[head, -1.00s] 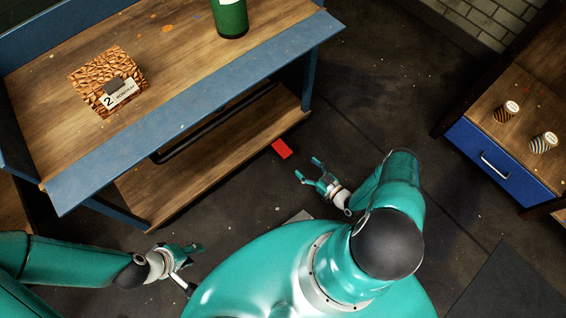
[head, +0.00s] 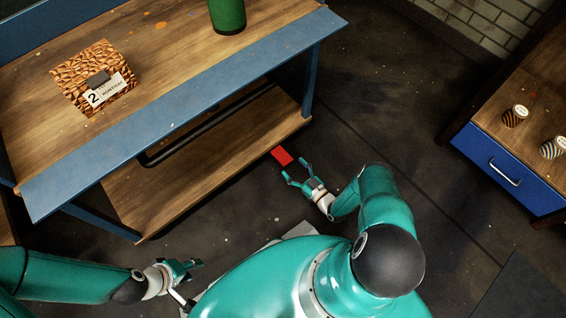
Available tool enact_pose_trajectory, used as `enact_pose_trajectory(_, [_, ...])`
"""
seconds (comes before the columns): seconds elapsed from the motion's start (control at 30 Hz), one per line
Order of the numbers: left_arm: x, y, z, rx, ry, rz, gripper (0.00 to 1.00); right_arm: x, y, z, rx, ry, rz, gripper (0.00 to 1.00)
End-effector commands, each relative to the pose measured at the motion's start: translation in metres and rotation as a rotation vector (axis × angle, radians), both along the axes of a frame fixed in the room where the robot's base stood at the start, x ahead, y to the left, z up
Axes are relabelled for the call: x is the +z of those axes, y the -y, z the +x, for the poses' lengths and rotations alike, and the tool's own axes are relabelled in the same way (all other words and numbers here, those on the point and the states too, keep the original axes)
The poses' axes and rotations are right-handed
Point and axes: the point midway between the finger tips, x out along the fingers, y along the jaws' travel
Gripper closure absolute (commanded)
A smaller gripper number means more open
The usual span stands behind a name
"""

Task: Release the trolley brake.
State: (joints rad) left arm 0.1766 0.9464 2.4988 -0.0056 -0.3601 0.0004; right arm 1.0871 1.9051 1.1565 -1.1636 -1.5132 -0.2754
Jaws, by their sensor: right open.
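The trolley (head: 180,115) is a blue-framed cart with a wooden top and a wooden lower shelf (head: 200,165). A small red pedal (head: 282,156), which looks like the brake, sticks out low at the shelf's near right edge. My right gripper (head: 295,172) is open, its fingers just below and to the right of the red pedal in the picture. Contact with the pedal cannot be told. My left gripper (head: 196,268) is at the lower left, away from the trolley; its finger opening is unclear.
A patterned box with a "2" card (head: 96,80) and a green cylinder (head: 228,15) stand on the trolley top. At right is a cabinet with a blue drawer (head: 505,170) and two striped cups (head: 515,115). Dark floor between is clear.

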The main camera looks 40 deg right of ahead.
Motion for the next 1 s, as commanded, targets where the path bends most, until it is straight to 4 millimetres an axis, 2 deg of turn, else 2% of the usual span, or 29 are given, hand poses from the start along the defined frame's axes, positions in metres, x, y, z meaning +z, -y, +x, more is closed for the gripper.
enact_pose_trajectory(0.1, [-0.007,0.000,0.000,0.000,0.000,0.000,0.60,-0.001,-0.002,0.023,0.003,0.001,-0.003,0.23])
enact_pose_trajectory(0.3, [-0.011,0.000,0.000,0.000,0.000,0.000,0.60,-0.001,-0.004,0.044,0.002,0.000,-0.001,0.23])
enact_pose_trajectory(0.67, [-0.011,0.000,0.000,0.000,0.000,0.000,0.60,0.000,-0.004,0.050,0.001,-0.001,0.000,0.23])
enact_pose_trajectory(0.77, [-0.011,0.000,0.000,0.000,0.000,0.000,0.60,0.000,-0.004,0.050,0.001,-0.001,0.000,0.36])
enact_pose_trajectory(1.0, [-0.011,0.000,0.000,0.000,0.000,0.000,0.60,0.000,-0.005,0.050,0.001,-0.001,0.000,0.76])
